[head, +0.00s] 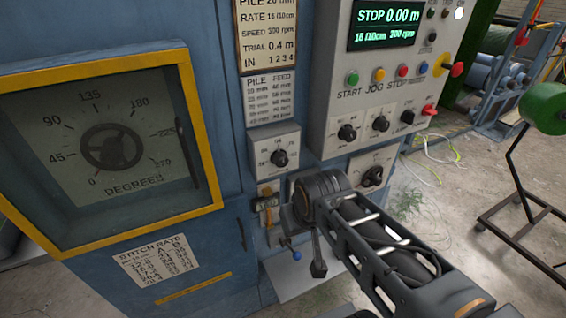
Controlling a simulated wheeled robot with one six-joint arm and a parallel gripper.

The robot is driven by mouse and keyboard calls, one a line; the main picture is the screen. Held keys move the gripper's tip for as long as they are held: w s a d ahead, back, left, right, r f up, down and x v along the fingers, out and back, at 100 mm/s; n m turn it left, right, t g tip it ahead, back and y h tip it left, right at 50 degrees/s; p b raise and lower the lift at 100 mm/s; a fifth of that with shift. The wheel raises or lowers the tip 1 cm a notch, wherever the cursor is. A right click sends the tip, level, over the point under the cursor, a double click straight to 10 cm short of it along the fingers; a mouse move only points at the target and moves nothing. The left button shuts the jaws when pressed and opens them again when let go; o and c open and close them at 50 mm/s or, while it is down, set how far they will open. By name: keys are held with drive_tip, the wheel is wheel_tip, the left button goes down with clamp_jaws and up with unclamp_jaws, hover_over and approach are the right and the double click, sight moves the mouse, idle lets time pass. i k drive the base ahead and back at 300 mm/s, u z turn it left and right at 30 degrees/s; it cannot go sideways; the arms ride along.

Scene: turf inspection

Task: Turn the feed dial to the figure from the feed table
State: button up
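The feed table (270,97), a white card headed PILE FEED, is on the blue machine; its rows are too small to read. Below it is a plate with a black knob (279,158) and small figures around it; its setting is unclear. The framed DEGREES dial (65,110) at left has a dark hub wheel and a red mark close to 0. The job card (267,30) gives pile, seemingly 20 mm, and rate 16 /10cm. My arm reaches in from the lower right to below the knobs. Its dark end (318,258) shows no clear fingertips or held thing.
A blue-tipped lever (296,255) is left of my arm. Cables lie on the floor; a stand with a green roll (545,107) is at right.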

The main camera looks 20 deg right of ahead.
sight(279, 158)
drive_tip(key=k, duration=1.3)
drive_tip(key=u, duration=0.75)
drive_tip(key=i, duration=0.95)
drive_tip(key=z, duration=0.3)
